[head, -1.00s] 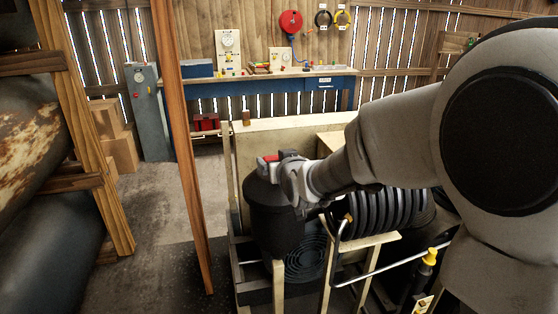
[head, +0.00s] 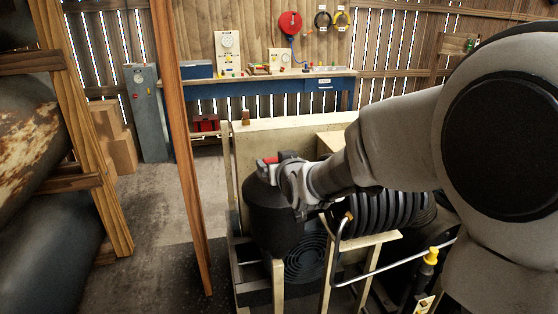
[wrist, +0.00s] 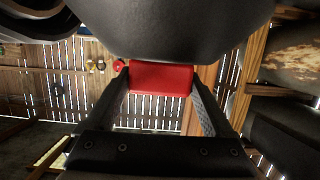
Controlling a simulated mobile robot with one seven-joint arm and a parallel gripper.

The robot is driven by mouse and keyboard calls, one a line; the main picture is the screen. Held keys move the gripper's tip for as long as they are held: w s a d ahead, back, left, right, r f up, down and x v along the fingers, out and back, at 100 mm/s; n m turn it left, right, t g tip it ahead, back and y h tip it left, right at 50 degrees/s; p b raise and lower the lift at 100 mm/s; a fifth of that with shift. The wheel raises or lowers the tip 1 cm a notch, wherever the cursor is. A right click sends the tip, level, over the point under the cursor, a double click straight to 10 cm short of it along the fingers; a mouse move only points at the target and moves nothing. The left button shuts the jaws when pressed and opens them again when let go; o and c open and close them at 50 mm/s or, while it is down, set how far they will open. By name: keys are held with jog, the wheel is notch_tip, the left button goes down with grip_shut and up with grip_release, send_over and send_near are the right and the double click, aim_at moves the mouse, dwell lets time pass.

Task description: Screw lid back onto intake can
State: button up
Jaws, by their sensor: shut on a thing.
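The dark intake can (head: 273,228) stands upright in the compressor frame, left of my arm in the head view. Its rounded dark lid (head: 262,192) sits at the top of the can; I cannot tell how tightly it is seated. A red handle (head: 267,160) shows above the lid. In the wrist view my gripper (wrist: 160,84) is shut on this red handle (wrist: 161,77), with one finger at each end. The lid's dark curved surface (wrist: 170,25) fills the top of that view. My gripper and wrist hide part of the lid's right side in the head view.
Black ribbed coils (head: 375,212) and a bent metal pipe (head: 339,250) lie right of the can. A pale panel (head: 295,132) stands behind it. A wooden post (head: 183,150) rises at its left. A blue workbench (head: 270,88) stands at the back.

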jog(key=shift+f+b, duration=0.3)
jog(key=o, duration=1.4)
jog(key=shift+o, duration=0.2)
jog(key=shift+s, duration=0.1)
jog(key=p+v, duration=0.1)
jog(key=v, duration=1.6)
jog(key=shift+s+r, duration=0.1)
jog(key=shift+c, duration=0.2)
